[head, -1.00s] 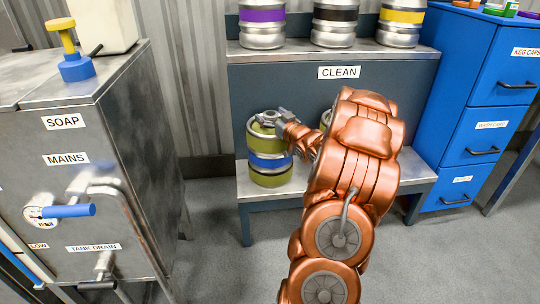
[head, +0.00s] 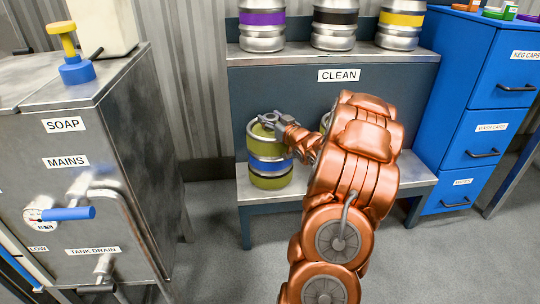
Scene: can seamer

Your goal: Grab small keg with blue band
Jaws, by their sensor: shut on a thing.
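A small green keg with a blue band (head: 268,163) stands upright on the left end of the lower shelf, in the head view. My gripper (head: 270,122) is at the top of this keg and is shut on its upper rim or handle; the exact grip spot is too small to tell. My copper-coloured arm reaches in from the lower right and hides the middle of the lower shelf and whatever stands behind it.
The metal lower shelf (head: 415,181) is under a panel labelled CLEAN. Silver kegs with purple (head: 262,17), black (head: 334,17) and yellow (head: 401,19) bands stand on the upper shelf. A blue cabinet (head: 470,100) is at right; a metal tank (head: 130,150) with pipes is at left.

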